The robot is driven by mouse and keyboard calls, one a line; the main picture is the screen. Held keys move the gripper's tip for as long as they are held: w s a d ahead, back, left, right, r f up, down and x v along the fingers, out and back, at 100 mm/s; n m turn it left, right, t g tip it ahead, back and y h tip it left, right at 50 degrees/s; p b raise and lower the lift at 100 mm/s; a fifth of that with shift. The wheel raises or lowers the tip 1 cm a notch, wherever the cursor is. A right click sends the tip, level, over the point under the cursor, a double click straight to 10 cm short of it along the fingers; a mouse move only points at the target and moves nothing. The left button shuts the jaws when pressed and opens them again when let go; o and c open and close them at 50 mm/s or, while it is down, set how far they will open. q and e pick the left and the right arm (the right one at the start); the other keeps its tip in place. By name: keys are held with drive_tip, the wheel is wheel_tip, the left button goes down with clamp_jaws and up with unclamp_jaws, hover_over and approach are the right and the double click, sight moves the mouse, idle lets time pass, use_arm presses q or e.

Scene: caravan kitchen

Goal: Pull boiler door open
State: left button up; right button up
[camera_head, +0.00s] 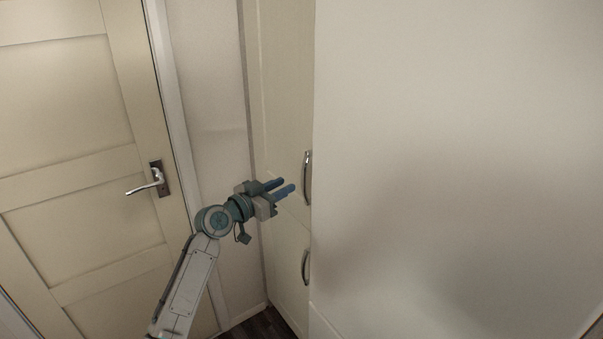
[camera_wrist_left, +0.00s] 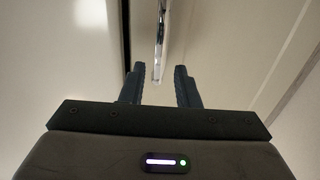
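The boiler door seems to be the tall cream cabinet front (camera_head: 283,90) in the middle of the head view, though two cabinet fronts show there. It looks shut. Its curved metal handle (camera_head: 307,178) is upright near the right edge. My left gripper (camera_head: 285,186) is just left of this handle, fingers pointing at it. In the left wrist view the gripper (camera_wrist_left: 159,82) is open, with a gap between its two dark fingers. The handle (camera_wrist_left: 159,45) lies ahead, in line with the gap, and appears not gripped. My right gripper is not in view.
A second metal handle (camera_head: 306,267) sits on the lower cabinet front. A large pale panel (camera_head: 460,150) fills the right side, close by. A cream panelled door (camera_head: 70,130) with a lever handle (camera_head: 148,184) is at the left. A little dark floor (camera_head: 262,327) shows at the bottom.

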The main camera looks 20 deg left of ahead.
use_arm(q)
drive_tip(key=p+x, duration=0.2)
drive_tip(key=x, duration=0.5)
drive_tip(key=shift+w+f, duration=0.1)
drive_tip(key=shift+f, duration=0.05)
clamp_jaws()
